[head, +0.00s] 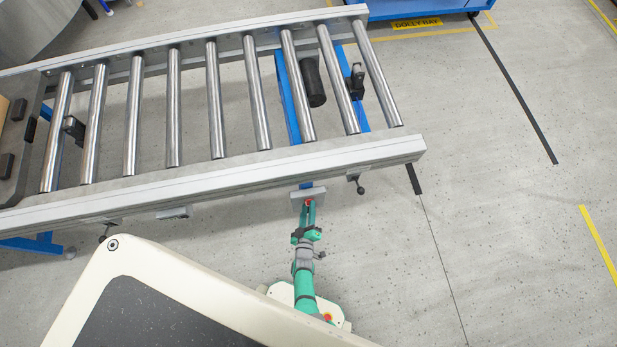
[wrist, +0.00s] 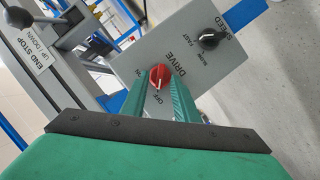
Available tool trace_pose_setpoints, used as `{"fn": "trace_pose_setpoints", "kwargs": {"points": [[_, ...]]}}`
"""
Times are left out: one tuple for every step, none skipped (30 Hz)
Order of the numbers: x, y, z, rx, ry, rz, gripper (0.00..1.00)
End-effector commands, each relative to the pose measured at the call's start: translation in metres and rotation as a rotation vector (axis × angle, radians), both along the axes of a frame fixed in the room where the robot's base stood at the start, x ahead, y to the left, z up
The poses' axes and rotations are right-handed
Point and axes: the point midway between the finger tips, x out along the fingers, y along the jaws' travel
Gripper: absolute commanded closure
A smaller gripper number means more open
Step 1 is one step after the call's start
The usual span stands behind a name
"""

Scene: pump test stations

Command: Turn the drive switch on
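The drive switch (wrist: 159,77) is a red knob on a grey control box (wrist: 205,62) labelled DRIVE, with OFF and ON marks. Its pale pointer mark appears to face the OFF side. In the head view, the switch shows as a small red spot (head: 308,202) at my gripper's tips. My gripper (wrist: 162,88) has green fingers that reach up to the knob, one on each side. The OFF lettering shows between them. I cannot tell whether the fingers press on the knob or stand slightly apart from it. The ON mark is partly hidden.
A black speed knob (wrist: 210,39) sits on the same box. An END STOP lever (wrist: 15,18) with a black ball is at upper left. The roller conveyor's near rail (head: 220,178) runs above my arm. Open floor (head: 520,220) lies to the right.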

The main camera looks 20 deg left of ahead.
Motion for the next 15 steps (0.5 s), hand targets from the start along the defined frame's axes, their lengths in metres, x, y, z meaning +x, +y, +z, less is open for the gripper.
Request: {"fn": "trace_pose_setpoints", "kwargs": {"points": [[0.0001, 0.0000, -0.0002, 0.000, 0.000, 0.000, 0.73], [0.0001, 0.0000, -0.0002, 0.000, 0.000, 0.000, 0.73], [0.0001, 0.0000, -0.0002, 0.000, 0.000, 0.000, 0.73], [0.0002, 0.0000, -0.0001, 0.000, 0.000, 0.000, 0.73], [0.0001, 0.0000, -0.0001, 0.000, 0.000, 0.000, 0.73], [0.0001, 0.0000, -0.0001, 0.000, 0.000, 0.000, 0.73], [0.0001, 0.0000, -0.0001, 0.000, 0.000, 0.000, 0.75], [0.0001, 0.0000, -0.0001, 0.000, 0.000, 0.000, 0.82], [0.0001, 0.0000, -0.0001, 0.000, 0.000, 0.000, 0.92], [0.0001, 0.0000, -0.0001, 0.000, 0.000, 0.000, 0.99], [0.0001, 0.0000, -0.0001, 0.000, 0.000, 0.000, 1.00], [0.0000, -0.0001, -0.0001, 0.000, 0.000, 0.000, 1.00], [0.0000, -0.0001, -0.0001, 0.000, 0.000, 0.000, 1.00], [0.0000, -0.0001, -0.0001, 0.000, 0.000, 0.000, 1.00], [0.0000, -0.0002, -0.0001, 0.000, 0.001, 0.001, 1.00]]}}
